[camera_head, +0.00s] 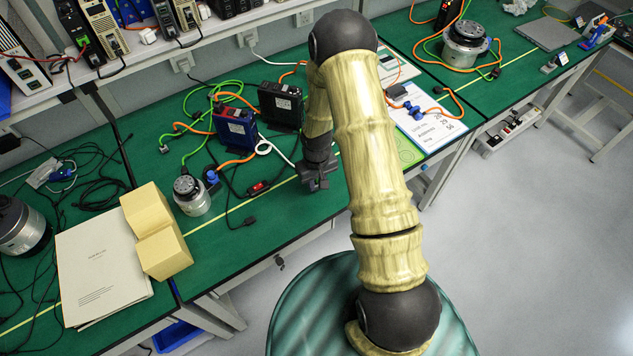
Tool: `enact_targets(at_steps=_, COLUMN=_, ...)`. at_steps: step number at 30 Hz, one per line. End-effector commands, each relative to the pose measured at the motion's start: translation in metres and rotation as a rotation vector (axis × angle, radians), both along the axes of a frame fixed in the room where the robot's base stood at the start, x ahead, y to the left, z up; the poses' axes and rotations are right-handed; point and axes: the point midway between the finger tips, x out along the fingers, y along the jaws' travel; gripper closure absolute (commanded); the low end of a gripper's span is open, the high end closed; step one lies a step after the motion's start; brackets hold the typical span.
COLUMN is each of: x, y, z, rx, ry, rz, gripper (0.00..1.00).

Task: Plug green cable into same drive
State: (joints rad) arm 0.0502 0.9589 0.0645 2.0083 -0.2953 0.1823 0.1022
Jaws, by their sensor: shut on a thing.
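A blue drive with red sides (235,130) stands on the green bench, left of a black drive (282,104). Green cable (192,150) loops on the bench left of the blue drive, with more loops behind it. An orange cable (235,161) runs between the blue drive and a silver actuator (190,195) with a blue connector.
A beige box (156,230) and a paper booklet (100,262) lie at the left. A shelf with power units (100,35) overhangs the back. A black cable with a red switch (257,187) lies near the gripper. The bench's front strip is mostly clear.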

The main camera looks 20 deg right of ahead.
Motion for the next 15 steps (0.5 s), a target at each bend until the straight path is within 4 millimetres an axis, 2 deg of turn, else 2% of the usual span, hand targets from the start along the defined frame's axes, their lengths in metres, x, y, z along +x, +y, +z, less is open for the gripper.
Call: enact_targets(at_steps=15, x=0.000, y=0.000, z=0.025, rx=0.000, ry=0.001, rz=0.001, gripper=1.00)
